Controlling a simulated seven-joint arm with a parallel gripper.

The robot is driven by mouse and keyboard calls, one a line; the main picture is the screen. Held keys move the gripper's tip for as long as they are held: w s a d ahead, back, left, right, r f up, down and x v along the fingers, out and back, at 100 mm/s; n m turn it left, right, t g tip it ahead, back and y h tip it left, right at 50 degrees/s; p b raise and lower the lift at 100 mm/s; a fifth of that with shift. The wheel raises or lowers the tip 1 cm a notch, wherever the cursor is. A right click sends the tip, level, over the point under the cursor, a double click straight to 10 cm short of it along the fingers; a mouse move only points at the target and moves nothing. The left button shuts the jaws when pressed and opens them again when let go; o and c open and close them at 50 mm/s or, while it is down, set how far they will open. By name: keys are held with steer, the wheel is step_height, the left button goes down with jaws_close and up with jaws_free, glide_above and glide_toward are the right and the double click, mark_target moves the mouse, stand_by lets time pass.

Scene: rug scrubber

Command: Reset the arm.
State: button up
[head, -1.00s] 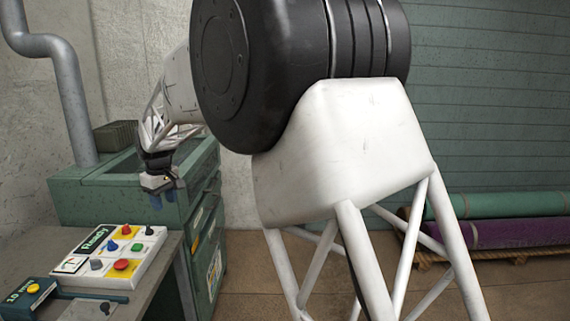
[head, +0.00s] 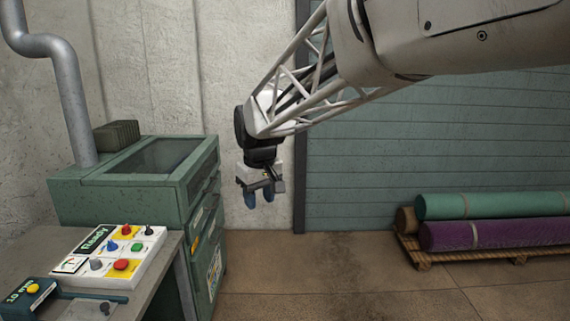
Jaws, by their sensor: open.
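My gripper (head: 259,196) hangs from the end of my arm near the middle of the head view, pointing down. Its two blue fingertips are apart with nothing between them. It is in mid-air just right of the green scrubber machine (head: 100,195) in the picture, and it does not appear to touch anything.
A control panel (head: 88,276) with coloured buttons and a "Ready" display lies on a grey table (head: 150,292) at the lower left. Rolled rugs (head: 500,206) lie on a wooden pallet (head: 455,262) at the right. The floor between is clear.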

steer(key=s+d+m, duration=0.3)
steer(key=s+d, duration=1)
steer(key=d, duration=0.2)
steer(key=s+d+f+m, duration=0.2)
steer(key=s+d+f, duration=0.2)
steer(key=s, duration=0.5)
steer(key=s+d+f+m+t, duration=0.1)
steer(key=s+d+f, duration=0.3)
steer(key=s, duration=0.5)
steer(key=shift+s+d+f+m+h, duration=0.2)
steer(key=shift+d+m+h, duration=0.1)
steer(key=shift+d+m, duration=0.5)
